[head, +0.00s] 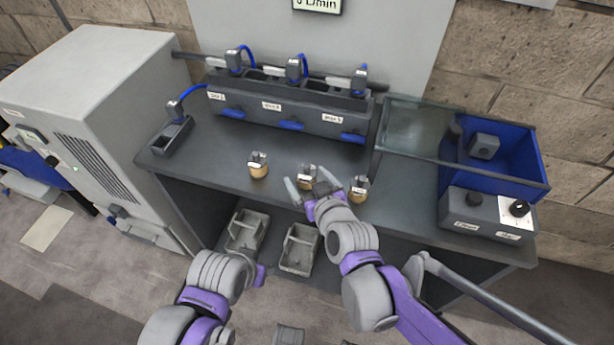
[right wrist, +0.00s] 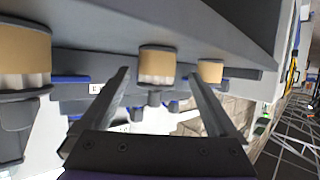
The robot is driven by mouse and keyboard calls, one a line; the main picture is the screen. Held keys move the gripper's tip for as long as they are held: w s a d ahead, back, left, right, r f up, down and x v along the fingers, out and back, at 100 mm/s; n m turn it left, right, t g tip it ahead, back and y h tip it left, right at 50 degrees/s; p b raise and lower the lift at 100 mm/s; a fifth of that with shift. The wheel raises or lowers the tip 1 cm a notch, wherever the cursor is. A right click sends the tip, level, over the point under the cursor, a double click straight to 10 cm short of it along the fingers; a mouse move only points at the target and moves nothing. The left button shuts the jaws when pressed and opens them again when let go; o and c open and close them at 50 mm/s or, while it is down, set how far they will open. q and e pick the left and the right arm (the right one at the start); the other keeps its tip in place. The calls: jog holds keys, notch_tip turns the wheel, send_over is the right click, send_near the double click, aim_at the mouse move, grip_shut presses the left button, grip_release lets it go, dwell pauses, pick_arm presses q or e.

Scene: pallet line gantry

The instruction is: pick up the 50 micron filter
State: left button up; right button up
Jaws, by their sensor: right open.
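Three small filters with tan bodies and grey tops stand in a row on the grey bench: a left one (head: 258,167), a middle one (head: 306,178) and a right one (head: 359,190). Their labels are too small to read, so I cannot tell which is the 50 micron filter. My right gripper (head: 309,182) is open and empty, its fingers spread at the middle filter. In the right wrist view the middle filter (right wrist: 157,66) shows between the fingers, with the other two outside them. My left arm is at the bottom left; its fingers are hidden.
A grey manifold (head: 290,105) with several blue-handled slots and hoses stands at the bench's back. A blue bin (head: 510,165) and a control box with knobs (head: 487,216) are at the right. Grey trays (head: 299,248) sit below the bench front. A white cabinet (head: 95,95) stands left.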

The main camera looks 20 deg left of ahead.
aim_at(303, 168)
jog(key=x, duration=0.5)
jog(key=shift+w+d+r+b, duration=0.1)
jog(key=shift+d+r+b, duration=0.1)
jog(key=shift+b, duration=0.15)
jog(key=c, duration=1.5)
jog(key=shift+r, duration=0.1)
